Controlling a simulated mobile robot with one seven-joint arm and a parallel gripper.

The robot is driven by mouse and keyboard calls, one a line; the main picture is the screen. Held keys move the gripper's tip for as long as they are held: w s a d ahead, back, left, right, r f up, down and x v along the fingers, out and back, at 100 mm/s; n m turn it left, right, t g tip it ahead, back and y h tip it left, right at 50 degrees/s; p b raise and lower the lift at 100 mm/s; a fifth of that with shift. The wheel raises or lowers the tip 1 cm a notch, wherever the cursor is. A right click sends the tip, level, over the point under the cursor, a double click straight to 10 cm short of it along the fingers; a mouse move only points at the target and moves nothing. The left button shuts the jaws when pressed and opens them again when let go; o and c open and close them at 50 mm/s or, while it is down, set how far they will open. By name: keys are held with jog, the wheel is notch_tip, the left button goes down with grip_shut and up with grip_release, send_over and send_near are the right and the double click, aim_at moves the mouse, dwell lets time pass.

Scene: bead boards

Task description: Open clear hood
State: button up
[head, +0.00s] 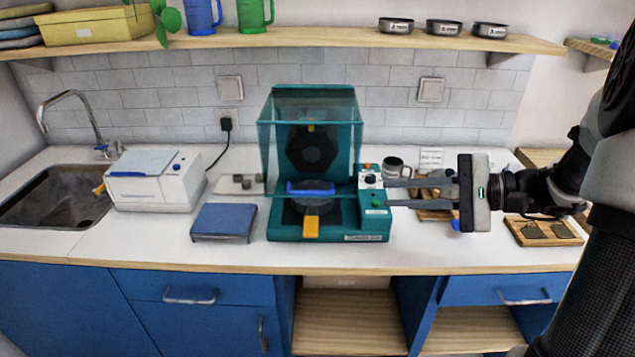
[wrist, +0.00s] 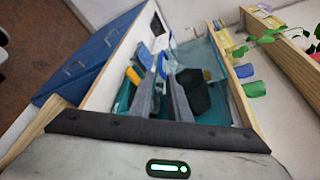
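The clear hood (head: 280,150) is a see-through box on a teal machine (head: 335,226). It stands over a dark round part, and a blue handle bar (head: 310,188) runs along its lower front. It looks lowered, with its lower edge close above the base. A yellow tab (head: 311,228) sits on the base front. My gripper (head: 388,193) is open and empty, pointing left, just right of the machine and apart from the handle in the head view. In the wrist view the hood (wrist: 190,58) and yellow tab (wrist: 133,75) show beyond the fingers.
A blue pad (head: 223,222) and a white box (head: 155,182) stand left of the machine, near the sink (head: 45,195). A mug (head: 396,168) and a wooden board (head: 543,232) are to the right. A shelf (head: 300,39) hangs above. The counter's front edge is clear.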

aim_at(323, 193)
jog(key=x, duration=1.1)
jog(key=b+x, duration=0.1)
jog(key=x, duration=0.5)
jog(key=shift+w, duration=0.35)
jog(key=shift+d, duration=0.1)
grip_shut()
